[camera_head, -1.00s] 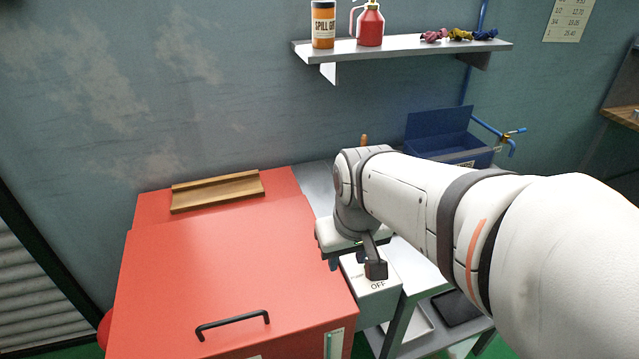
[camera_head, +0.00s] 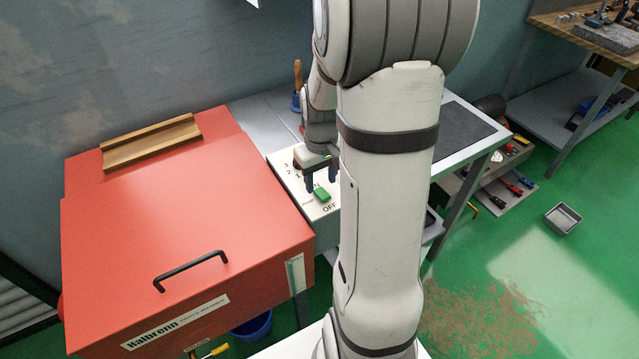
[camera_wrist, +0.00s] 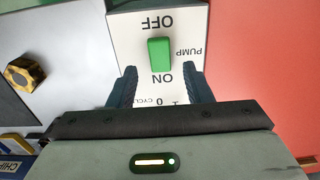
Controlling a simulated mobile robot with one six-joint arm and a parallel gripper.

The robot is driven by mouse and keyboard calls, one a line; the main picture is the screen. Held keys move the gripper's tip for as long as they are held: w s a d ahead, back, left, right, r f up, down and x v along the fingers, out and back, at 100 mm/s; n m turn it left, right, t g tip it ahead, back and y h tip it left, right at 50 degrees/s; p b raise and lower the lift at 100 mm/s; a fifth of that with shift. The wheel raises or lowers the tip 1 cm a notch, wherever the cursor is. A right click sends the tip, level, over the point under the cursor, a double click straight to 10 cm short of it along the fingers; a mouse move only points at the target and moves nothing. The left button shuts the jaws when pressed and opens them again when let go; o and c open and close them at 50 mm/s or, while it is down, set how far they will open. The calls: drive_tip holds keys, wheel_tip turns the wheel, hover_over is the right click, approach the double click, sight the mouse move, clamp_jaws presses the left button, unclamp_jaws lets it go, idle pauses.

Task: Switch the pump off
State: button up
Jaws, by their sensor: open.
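The pump switch is a green rocker (camera_head: 322,194) on a pale control box (camera_head: 287,180) beside the red cabinet. In the wrist view the green switch (camera_wrist: 159,54) sits between the printed words OFF and ON, and its lower end is close to ON. PUMP is printed beside it. My gripper (camera_head: 320,178) is open and empty, with its fingers pointing down over the box just behind the switch. In the wrist view my gripper (camera_wrist: 160,82) has one dark finger on each side, below the switch. Whether the fingertips touch the panel I cannot tell.
The red cabinet (camera_head: 180,230) with a black handle (camera_head: 190,270) stands left of the box. A grey bench (camera_head: 262,115) lies behind, with a wooden-handled tool (camera_head: 297,85).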

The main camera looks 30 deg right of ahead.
sight(322, 195)
drive_tip(key=shift+f, duration=1.45)
drive_tip(key=shift+c, duration=0.5)
